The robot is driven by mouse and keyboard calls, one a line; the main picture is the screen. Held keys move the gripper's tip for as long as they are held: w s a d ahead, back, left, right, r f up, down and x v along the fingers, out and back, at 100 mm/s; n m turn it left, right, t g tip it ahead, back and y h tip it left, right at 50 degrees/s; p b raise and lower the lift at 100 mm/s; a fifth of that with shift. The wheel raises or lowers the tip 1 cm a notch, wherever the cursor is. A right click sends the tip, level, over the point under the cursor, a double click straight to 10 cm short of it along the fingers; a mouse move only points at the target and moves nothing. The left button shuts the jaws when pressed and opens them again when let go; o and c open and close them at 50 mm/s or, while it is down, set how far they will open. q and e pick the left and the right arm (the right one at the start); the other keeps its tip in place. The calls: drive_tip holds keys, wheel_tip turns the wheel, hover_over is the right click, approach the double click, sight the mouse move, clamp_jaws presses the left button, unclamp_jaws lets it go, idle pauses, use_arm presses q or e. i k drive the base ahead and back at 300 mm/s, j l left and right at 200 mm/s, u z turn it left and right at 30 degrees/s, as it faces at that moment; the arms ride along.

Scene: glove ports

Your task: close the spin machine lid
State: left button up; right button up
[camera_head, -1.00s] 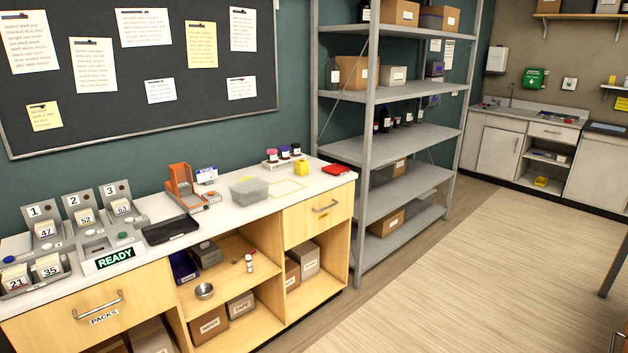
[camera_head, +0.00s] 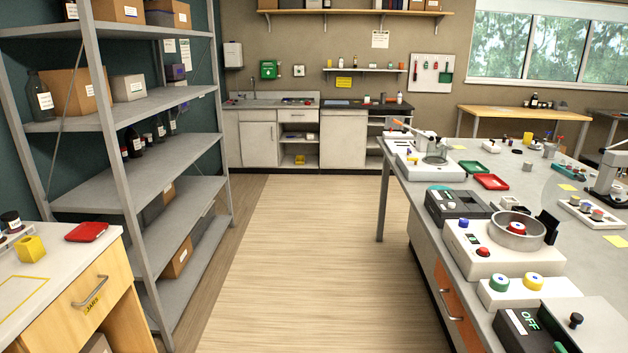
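A white machine (camera_head: 490,257) with a round metal bowl (camera_head: 493,236) on top stands on the right bench; it looks like the spin machine. A red-and-white round part (camera_head: 516,229) sits inside the open bowl. A dark panel (camera_head: 550,226) stands tilted up at the bowl's right side; it looks like the raised lid, though its hinge is not clear. A red button (camera_head: 482,252) and a blue knob (camera_head: 463,223) are on the machine's top. Neither of my grippers is in view.
The grey bench (camera_head: 398,172) also holds a dark box (camera_head: 456,205), a white box with green and yellow knobs (camera_head: 530,292) and a unit reading OFF (camera_head: 527,325). Shelving (camera_head: 150,150) stands at left. The wooden floor (camera_head: 310,260) between is clear.

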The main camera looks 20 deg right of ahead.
sight(551, 221)
drive_tip(key=i+l+z, duration=0.1)
drive_tip(key=i+z, duration=0.65)
drive_tip(key=i+j+z, duration=0.2)
drive_tip(key=i+z, duration=0.15)
drive_tip(key=i, duration=0.15)
